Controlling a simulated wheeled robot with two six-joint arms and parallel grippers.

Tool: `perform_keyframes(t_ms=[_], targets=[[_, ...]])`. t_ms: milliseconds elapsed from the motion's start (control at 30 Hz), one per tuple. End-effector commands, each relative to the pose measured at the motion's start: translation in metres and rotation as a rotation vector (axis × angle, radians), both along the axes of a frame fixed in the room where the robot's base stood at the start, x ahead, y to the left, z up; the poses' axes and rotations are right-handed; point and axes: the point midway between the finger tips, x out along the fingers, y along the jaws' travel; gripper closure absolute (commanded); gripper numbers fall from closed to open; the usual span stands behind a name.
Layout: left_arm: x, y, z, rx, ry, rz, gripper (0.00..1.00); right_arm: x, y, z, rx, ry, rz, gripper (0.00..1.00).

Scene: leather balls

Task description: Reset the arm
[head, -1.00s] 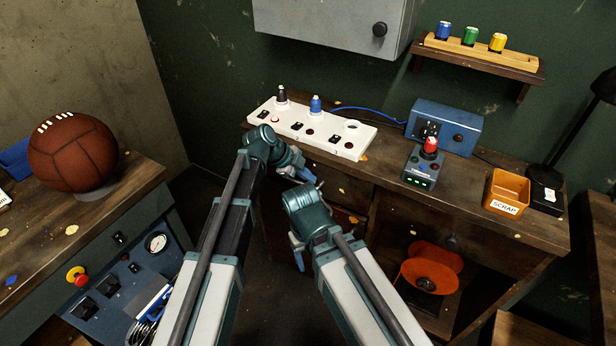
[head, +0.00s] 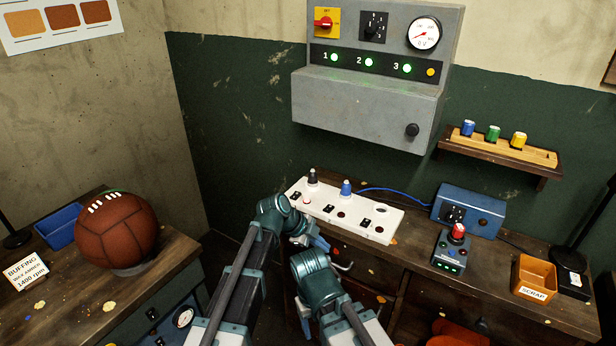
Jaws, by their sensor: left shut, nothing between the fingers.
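My left arm comes in from the lower left, and its gripper (head: 320,243) shows as a small blue-grey tip in front of the workbench, below the white panel. It is shut and holds nothing. My right arm rises beside it from the bottom middle. Its wrist hides most of the right gripper (head: 303,318); only a bluish bit shows at its left side, so its jaws cannot be read. Both grippers appear apart from the things on the bench.
A white socket panel (head: 376,228) lies on the workbench (head: 415,259), with a blue box (head: 468,210), a red-topped device (head: 449,252) and an orange scrap bin (head: 534,279) to its right. A leather ball (head: 117,229) sits on the left bench. A grey cabinet (head: 362,104) hangs above.

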Motion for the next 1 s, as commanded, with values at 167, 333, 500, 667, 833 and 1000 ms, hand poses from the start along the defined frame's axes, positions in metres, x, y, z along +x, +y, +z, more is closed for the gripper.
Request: perform_keyframes(t_ms=[167, 333, 500, 667, 833, 1000], targets=[[-0.011, 0.021, -0.005, 0.020, 0.074, 0.110, 1.00, 0.000, 0.000, 0.000, 0.000, 0.000, 0.000, 0.33], [-0.040, 0.076, -0.019, 0.077, 0.275, 0.462, 1.00, 0.000, 0.000, 0.000, 0.000, 0.000, 0.000, 0.33], [-0.075, 0.137, -0.031, 0.128, 0.466, 0.899, 1.00, 0.000, 0.000, 0.000, 0.000, 0.000, 0.000, 0.33], [-0.105, 0.185, -0.038, 0.152, 0.587, 1.288, 1.00, 0.000, 0.000, 0.000, 0.000, 0.000, 0.000, 0.33], [-0.129, 0.218, -0.041, 0.153, 0.651, 1.586, 1.00, 0.000, 0.000, 0.000, 0.000, 0.000, 0.000, 0.33], [-0.149, 0.244, -0.043, 0.143, 0.685, 1.825, 1.00, 0.000, 0.000, 0.000, 0.000, 0.000, 0.000, 0.33]])
